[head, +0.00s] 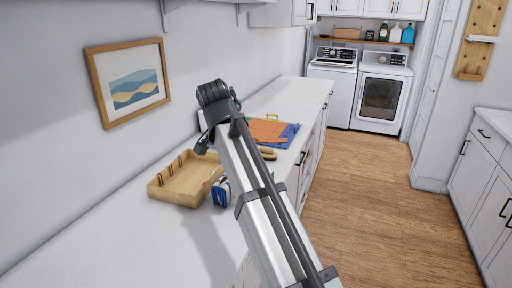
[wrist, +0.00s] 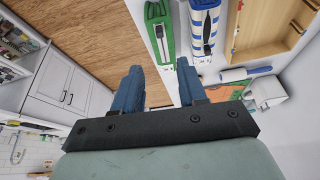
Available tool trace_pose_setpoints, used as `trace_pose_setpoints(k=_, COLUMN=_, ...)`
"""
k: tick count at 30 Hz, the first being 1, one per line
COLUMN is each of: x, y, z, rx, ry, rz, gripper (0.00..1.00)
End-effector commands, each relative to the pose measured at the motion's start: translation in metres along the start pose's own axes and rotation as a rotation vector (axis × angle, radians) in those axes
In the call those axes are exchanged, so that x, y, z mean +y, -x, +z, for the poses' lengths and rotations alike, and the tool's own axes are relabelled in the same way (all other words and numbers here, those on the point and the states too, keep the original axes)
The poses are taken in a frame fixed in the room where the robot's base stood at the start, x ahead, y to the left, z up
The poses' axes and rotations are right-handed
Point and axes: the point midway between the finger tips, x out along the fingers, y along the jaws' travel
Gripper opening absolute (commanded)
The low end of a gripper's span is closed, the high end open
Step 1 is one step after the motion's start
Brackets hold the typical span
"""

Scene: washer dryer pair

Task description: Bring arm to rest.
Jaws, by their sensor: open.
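My arm (head: 255,195) reaches up from the bottom of the head view, over the white counter (head: 95,240), with its dark upper joint near the wall. My gripper (wrist: 160,76) shows in the wrist view, with two blue fingers spread apart and nothing between them. I cannot make out the fingers in the head view. In the wrist view, a green item (wrist: 154,40) and a blue-and-white striped item (wrist: 203,28) lie beyond the fingertips, apart from them.
A wooden tray (head: 172,194) and a blue-and-white item (head: 221,191) are on the counter beside my arm. Orange cloth (head: 268,130) and blue cloth (head: 291,131) lie farther back. A framed picture (head: 130,83) hangs at left. The wooden floor (head: 375,200) is clear.

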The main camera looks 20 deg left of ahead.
Motion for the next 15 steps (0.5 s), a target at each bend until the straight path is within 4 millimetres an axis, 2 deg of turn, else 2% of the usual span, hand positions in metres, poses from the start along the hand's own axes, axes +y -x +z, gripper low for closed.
trace_pose_setpoints(k=5, x=0.002, y=-0.003, z=0.000, rx=-0.001, ry=0.000, rz=0.001, gripper=0.41)
trace_pose_setpoints(k=8, x=0.010, y=-0.019, z=-0.002, rx=-0.009, ry=0.006, rz=0.008, gripper=0.41)
trace_pose_setpoints(k=11, x=0.028, y=-0.053, z=-0.006, rx=-0.025, ry=0.017, rz=0.021, gripper=0.41)
trace_pose_setpoints(k=15, x=0.065, y=-0.116, z=-0.010, rx=-0.058, ry=0.041, rz=0.041, gripper=0.41)
